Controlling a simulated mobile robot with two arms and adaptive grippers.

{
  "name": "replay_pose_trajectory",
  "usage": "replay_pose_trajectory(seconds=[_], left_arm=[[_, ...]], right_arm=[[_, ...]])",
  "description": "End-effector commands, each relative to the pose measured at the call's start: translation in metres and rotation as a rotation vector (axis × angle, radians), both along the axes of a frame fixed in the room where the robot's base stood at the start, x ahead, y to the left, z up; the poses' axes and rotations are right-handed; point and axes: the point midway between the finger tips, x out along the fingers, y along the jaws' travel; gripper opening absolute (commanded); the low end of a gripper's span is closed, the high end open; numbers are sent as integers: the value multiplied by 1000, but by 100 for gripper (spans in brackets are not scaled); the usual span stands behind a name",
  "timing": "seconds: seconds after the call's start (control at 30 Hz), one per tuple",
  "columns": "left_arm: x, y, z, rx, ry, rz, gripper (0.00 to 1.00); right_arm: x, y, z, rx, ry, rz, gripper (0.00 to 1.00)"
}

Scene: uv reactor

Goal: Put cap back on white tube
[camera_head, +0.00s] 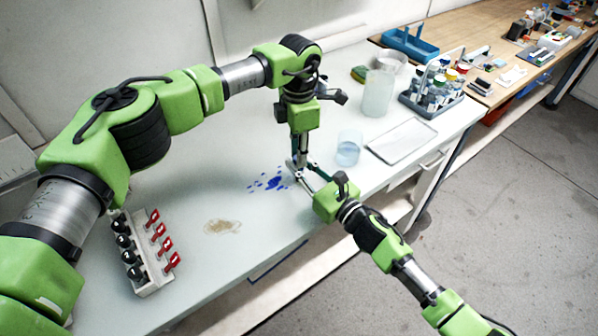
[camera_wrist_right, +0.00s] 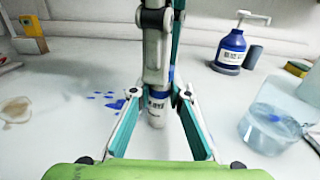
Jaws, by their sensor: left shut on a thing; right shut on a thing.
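The white tube (camera_wrist_right: 157,108) stands upright in the right wrist view, with a dark printed label and blue near its top. My right gripper (camera_wrist_right: 160,93) is shut on the tube, one finger at each side. My left gripper (camera_wrist_right: 158,62) points down from above, shut at the tube's top. A small blue part, seemingly the cap, shows between its fingers; most of it is hidden, and I cannot tell if it sits fully on the tube. In the head view my left gripper (camera_head: 299,160) and right gripper (camera_head: 306,175) meet over the table; tube and cap are too small to tell.
Blue spots (camera_head: 273,183) and a brown stain (camera_head: 222,226) mark the white table. A clear beaker (camera_head: 348,148) stands close right of the grippers, near a tray (camera_head: 402,141). A blue pump bottle (camera_wrist_right: 231,49) stands behind. A switch rack (camera_head: 143,255) is at front left.

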Motion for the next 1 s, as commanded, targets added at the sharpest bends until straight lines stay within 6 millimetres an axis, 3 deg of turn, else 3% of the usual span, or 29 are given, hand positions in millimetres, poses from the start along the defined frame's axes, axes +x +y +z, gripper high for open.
replay_pose_trajectory(seconds=[0.2,0.23,0.3,0.67,1.0], left_arm=[[-1,-1,0,-2,3,-2,0],[-1,-1,0,-2,3,-2,24],[-1,-1,0,-2,3,-1,36],[0,-1,2,0,1,1,36],[0,-1,41,-1,-1,1,36]], right_arm=[[0,0,0,0,0,-1,0],[0,0,0,0,0,-1,0],[0,0,0,0,0,-1,0],[0,0,0,0,0,0,0],[0,0,0,0,0,0,0]])
